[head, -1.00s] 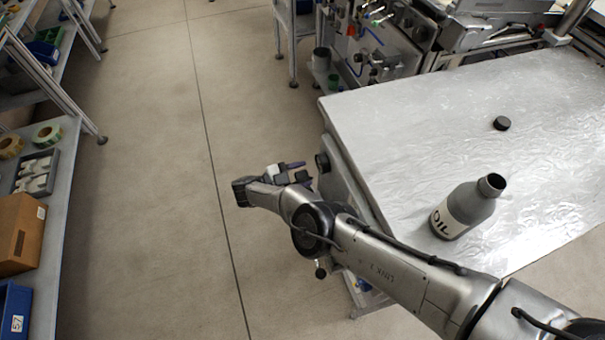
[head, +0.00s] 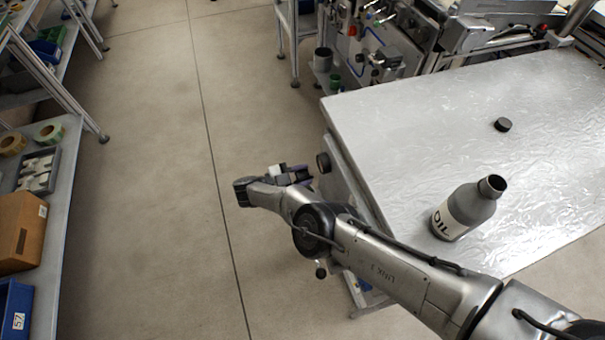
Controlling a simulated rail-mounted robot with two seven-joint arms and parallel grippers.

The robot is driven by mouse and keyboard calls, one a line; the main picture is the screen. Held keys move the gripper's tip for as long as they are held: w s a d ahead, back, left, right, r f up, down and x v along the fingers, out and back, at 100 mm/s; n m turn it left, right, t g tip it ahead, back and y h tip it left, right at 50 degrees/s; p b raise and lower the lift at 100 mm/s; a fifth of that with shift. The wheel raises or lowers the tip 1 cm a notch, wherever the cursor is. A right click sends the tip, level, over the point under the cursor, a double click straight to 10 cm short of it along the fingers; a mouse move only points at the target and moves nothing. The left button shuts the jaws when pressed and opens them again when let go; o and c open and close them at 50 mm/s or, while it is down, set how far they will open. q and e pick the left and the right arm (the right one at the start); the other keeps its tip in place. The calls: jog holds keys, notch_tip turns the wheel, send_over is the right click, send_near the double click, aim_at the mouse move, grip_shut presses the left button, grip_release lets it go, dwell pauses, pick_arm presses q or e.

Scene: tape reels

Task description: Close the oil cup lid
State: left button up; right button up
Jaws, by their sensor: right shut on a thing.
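No part is clearly recognisable as the oil cup or its lid. A round dark fitting (head: 323,162) shows at the table's left side. My right gripper (head: 303,177) is beside the table's left edge, close to this fitting. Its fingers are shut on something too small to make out. I cannot tell whether they touch the fitting. My left gripper is out of view.
The metal table top (head: 440,120) is mostly clear. My right arm passes in front of its near edge. Machinery (head: 385,45) stands behind. A shelf at the left holds tape reels (head: 48,134), a cardboard box (head: 20,232) and a blue bin (head: 14,308). Open floor lies between.

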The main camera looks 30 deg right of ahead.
jog(key=shift+s+m, duration=0.1)
jog(key=shift+m, duration=0.2)
jog(key=shift+s+a+f+m+p, duration=0.1)
jog(key=shift+s+m+p, duration=0.5)
jog(key=shift+m, duration=0.4)
jog(key=shift+s+a+f+m+p, duration=0.15)
jog(key=shift+s+m+p, duration=0.15)
jog(key=shift+m, duration=0.55)
jog(key=shift+s+d+f+m+p, duration=0.15)
jog(key=shift+s+m+p, duration=0.1)
jog(key=shift+m, duration=0.6)
jog(key=shift+a+m, duration=0.1)
jog(key=shift+m, duration=0.2)
jog(key=shift+f, duration=0.1)
jog(key=o, duration=0.8)
jog(key=shift+c, duration=0.2)
